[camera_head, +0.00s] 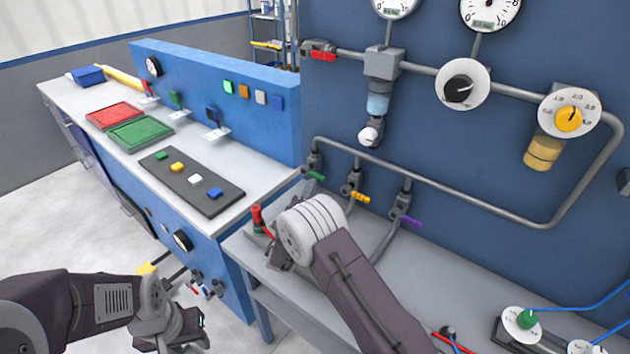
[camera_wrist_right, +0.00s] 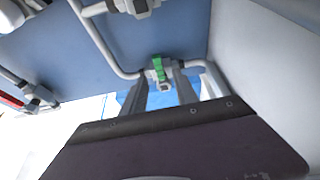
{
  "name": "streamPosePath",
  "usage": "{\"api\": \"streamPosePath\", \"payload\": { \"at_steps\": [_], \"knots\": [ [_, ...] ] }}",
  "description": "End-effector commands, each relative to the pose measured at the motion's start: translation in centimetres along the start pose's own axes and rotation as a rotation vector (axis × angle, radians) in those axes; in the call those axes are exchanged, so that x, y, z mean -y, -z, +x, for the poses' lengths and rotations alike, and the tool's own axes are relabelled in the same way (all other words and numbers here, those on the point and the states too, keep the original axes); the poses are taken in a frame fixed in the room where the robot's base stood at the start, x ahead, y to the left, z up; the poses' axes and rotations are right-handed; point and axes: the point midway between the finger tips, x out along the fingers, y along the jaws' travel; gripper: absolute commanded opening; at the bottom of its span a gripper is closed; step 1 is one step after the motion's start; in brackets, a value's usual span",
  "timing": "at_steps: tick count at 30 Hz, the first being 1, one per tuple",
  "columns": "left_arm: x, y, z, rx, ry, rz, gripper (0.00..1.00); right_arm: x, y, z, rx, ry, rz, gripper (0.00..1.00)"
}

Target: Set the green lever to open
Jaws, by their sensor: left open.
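The green lever (camera_head: 316,175) is on the leftmost of three valves under the low pipe on the blue wall. In the right wrist view the green lever (camera_wrist_right: 158,68) stands upright on its grey valve, just beyond the gap between my right fingertips. My right gripper (camera_wrist_right: 160,88) is open there, one finger on each side of the gap; I cannot tell whether it touches the valve. In the head view the right wrist hides most of that gripper. My left gripper (camera_head: 178,342) is low at the bottom left, far from the lever, and open.
Beside the green lever are a yellow lever (camera_head: 361,197) and a purple lever (camera_head: 412,221). A red-handled part (camera_head: 257,215) stands close to my right wrist. Gauges and dials (camera_head: 462,85) hang above. A bench with a green tray (camera_head: 141,132) is at the left.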

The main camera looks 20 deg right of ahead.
Motion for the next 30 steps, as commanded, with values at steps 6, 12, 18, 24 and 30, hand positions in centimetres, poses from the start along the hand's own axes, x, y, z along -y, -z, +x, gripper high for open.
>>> {"api": "streamPosePath", "payload": {
  "at_steps": [6, 12, 18, 24, 30],
  "knots": [
    [0.0, 0.1, -0.5, 0.000, 0.000, 0.000, 0.42, -0.1, -0.2, 4.5, 0.004, -0.002, 0.001, 0.35],
    [0.0, 0.1, -0.6, 0.000, 0.000, 0.000, 0.42, -0.1, -0.1, 6.2, 0.001, 0.000, 0.000, 0.35],
    [0.0, 0.1, -0.6, 0.000, 0.000, 0.000, 0.42, 0.0, -0.1, 6.3, 0.001, 0.000, -0.001, 0.35],
    [0.0, 0.1, -0.6, 0.000, 0.000, 0.000, 0.42, 0.0, -0.1, 6.2, 0.001, 0.000, 0.000, 0.00],
    [0.0, 0.1, -0.6, 0.000, 0.000, 0.000, 0.42, 0.0, -0.1, 6.2, 0.001, 0.001, 0.000, 0.00]
  ]
}}
